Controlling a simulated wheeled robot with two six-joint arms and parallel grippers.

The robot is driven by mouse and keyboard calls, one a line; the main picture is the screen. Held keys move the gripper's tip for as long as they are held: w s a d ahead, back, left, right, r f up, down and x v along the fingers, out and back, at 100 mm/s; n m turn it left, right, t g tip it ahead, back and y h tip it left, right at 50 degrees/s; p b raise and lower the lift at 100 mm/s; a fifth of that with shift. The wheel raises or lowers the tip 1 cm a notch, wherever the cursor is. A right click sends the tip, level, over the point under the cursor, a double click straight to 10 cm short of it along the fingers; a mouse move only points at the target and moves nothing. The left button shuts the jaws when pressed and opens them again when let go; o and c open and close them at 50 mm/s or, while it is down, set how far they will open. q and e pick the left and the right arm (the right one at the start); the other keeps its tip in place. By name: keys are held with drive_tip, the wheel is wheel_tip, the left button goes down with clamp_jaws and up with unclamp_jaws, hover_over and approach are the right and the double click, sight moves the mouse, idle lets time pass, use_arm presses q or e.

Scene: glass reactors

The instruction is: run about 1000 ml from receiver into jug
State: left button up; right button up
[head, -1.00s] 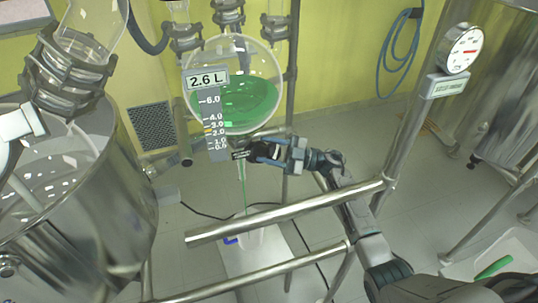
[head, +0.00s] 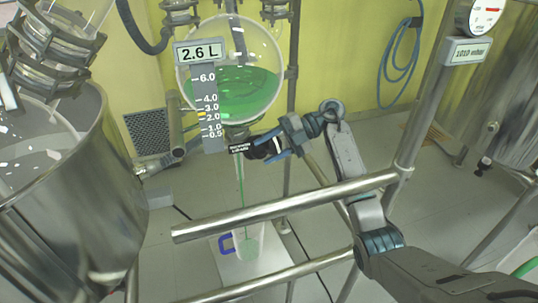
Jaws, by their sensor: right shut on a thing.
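The receiver (head: 235,95) is a round glass flask with green liquid in its lower part. Its scale display (head: 200,51) reads 2.6 L. My right gripper (head: 270,146) is shut on the drain valve (head: 250,144) under the receiver; its fingers partly hide the valve. A thin green stream (head: 241,185) falls from the outlet down to the jug (head: 254,240), a clear vessel with a blue handle (head: 226,243). Some green shows in the jug. A steel rail partly covers the jug. My left gripper is not in view.
A large steel vessel (head: 70,220) stands at the left. A post with a round gauge (head: 486,14) stands at the right. The jug stands on a pale plate (head: 228,268).

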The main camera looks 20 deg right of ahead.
drive_tip(key=shift+f+n+h+b, duration=0.2)
drive_tip(key=shift+n+h+b, duration=0.4)
drive_tip(key=shift+b, duration=0.05)
drive_tip(key=shift+g, duration=0.3)
drive_tip(key=o, duration=1)
drive_tip(key=shift+r, duration=0.1)
